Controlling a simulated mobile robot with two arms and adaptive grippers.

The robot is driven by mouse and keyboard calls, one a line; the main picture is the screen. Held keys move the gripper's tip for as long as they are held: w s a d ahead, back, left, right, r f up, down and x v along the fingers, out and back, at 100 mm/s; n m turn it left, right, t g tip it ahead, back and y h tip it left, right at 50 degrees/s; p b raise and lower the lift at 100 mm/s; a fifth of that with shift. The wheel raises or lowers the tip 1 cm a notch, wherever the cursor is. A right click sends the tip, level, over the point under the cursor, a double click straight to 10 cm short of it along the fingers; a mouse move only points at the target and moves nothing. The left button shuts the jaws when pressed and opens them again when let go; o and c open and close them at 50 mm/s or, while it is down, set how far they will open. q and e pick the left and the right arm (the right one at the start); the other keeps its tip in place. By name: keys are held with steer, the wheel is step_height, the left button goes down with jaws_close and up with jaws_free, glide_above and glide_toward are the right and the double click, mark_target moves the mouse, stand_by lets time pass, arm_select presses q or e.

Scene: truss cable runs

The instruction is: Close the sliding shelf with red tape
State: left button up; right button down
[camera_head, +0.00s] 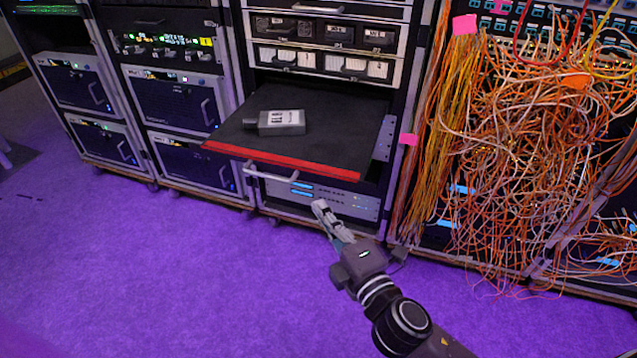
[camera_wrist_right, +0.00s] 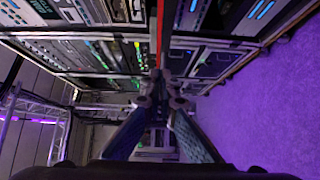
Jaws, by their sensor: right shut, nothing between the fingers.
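The sliding shelf (camera_head: 300,108) is pulled out of the middle rack in the head view. Red tape (camera_head: 280,162) runs along its front edge. A dark grey box-shaped device with a white label (camera_head: 276,122) lies on the shelf. My right gripper (camera_head: 321,208) is shut and empty, below and in front of the shelf's right half, apart from the tape in the head view. In the right wrist view its fingers (camera_wrist_right: 160,88) meet, and the red tape edge (camera_wrist_right: 160,35) shows as a thin line beyond them. My left gripper is not in view.
A rack unit with a handle (camera_head: 318,193) sits under the shelf. Dense orange and yellow cables (camera_head: 540,150) hang on the right rack, close to the shelf's right side. More racks (camera_head: 180,100) stand at left. The purple floor (camera_head: 150,270) in front is clear.

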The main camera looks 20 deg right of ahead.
mark_target(311, 173)
steer(key=w, duration=0.7)
steer(key=shift+w+d, duration=0.15)
steer(key=shift+d, duration=0.25)
steer(key=shift+w+d, duration=0.25)
steer(key=shift+w, duration=0.15)
